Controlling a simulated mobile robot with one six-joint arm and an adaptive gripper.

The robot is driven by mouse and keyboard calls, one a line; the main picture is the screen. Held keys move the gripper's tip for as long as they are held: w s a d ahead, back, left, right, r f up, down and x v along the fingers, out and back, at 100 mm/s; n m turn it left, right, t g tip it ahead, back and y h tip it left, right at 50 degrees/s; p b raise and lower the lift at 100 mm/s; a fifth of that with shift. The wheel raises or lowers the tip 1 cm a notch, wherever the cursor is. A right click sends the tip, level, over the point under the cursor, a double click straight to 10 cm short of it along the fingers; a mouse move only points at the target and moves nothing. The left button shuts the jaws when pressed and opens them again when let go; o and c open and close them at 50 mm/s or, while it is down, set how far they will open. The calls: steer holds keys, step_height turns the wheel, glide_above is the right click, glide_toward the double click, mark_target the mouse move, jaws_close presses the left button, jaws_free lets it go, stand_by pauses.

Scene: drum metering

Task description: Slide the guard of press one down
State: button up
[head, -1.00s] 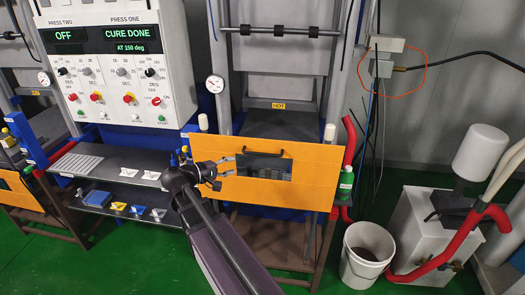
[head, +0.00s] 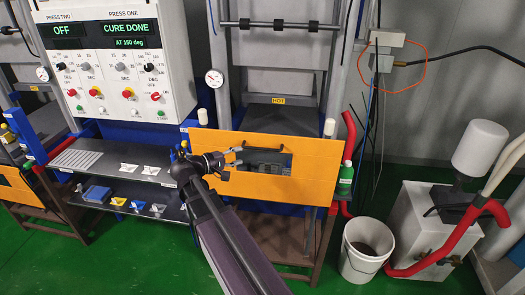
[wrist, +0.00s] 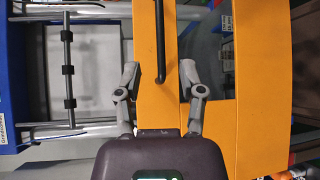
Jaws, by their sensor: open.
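The guard of press one (head: 312,178) is an orange panel with a dark window, standing across the lower front of the press; it also shows in the wrist view (wrist: 257,80). A black bar handle (wrist: 159,40) is fixed near the guard's upper edge. My gripper (head: 240,156) is at the handle's left part in the head view. In the wrist view its two grey fingers (wrist: 159,75) are spread, one on each side of the handle, and not closed on it. Whether they touch the guard's face cannot be told.
The control box (head: 115,65) at left reads "CURE DONE" for press one. A shelf (head: 85,160) with small moulds stands below it. A white bucket (head: 365,252), a red hose (head: 440,262) and a grey box stand at right. Green floor is free in front.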

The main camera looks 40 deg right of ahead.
mark_target(263, 149)
steer(key=shift+s+d+f+b, duration=0.15)
steer(key=shift+d+f+b, duration=0.1)
steer(key=shift+d, duration=1.55)
steer(key=shift+s+d+f+b, duration=0.15)
steer(key=shift+d+f+b, duration=0.15)
steer(key=shift+d, duration=1.5)
steer(key=shift+s+d+f+b, duration=0.15)
steer(key=shift+d+f+b, duration=0.1)
steer(key=shift+d, duration=1.55)
